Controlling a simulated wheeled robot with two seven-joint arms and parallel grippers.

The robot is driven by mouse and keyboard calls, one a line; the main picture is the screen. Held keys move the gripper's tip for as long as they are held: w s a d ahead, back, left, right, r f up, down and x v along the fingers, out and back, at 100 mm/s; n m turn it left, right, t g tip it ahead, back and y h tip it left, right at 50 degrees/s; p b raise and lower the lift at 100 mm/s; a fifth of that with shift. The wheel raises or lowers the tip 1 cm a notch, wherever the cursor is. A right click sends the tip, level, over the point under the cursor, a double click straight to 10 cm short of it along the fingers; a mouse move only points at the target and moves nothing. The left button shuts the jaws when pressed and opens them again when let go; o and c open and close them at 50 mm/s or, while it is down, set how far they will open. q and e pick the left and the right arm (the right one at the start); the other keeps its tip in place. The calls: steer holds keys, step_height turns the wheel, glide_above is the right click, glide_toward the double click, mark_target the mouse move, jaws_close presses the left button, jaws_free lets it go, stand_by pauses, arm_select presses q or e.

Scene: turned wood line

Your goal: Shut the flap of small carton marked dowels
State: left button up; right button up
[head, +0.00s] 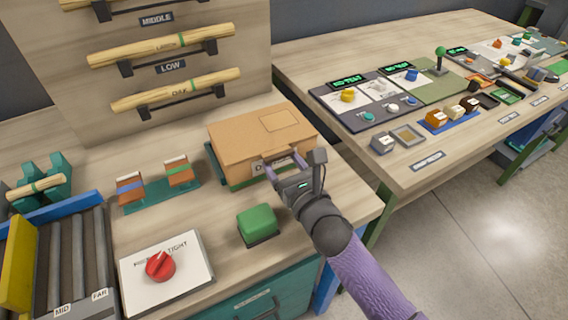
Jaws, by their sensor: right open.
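The small carton (240,145) is a brown box on a green base at the right end of the near bench. Its top looks flat and covered, with a lighter rectangle on it. A pale label on its front side is partly hidden by my right gripper, and only a few letters show. My right gripper (284,168) is open at the carton's front side, its fingers pointing at the label. I cannot tell whether the fingers touch the carton. My left gripper is not in view.
A green block (257,224) and a panel with a red knob (160,266) lie in front of the carton. Wooden rods hang on a rack (175,92) behind. A second bench (420,179) with several devices stands to the right, past a gap.

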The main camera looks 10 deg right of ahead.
steer(key=shift+o, duration=1.2)
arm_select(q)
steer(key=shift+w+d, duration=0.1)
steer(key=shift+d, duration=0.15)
arm_select(e)
steer(key=shift+o, duration=0.2)
steer(key=p+v, duration=0.1)
steer(key=v, duration=0.9)
steer(key=shift+p, duration=0.3)
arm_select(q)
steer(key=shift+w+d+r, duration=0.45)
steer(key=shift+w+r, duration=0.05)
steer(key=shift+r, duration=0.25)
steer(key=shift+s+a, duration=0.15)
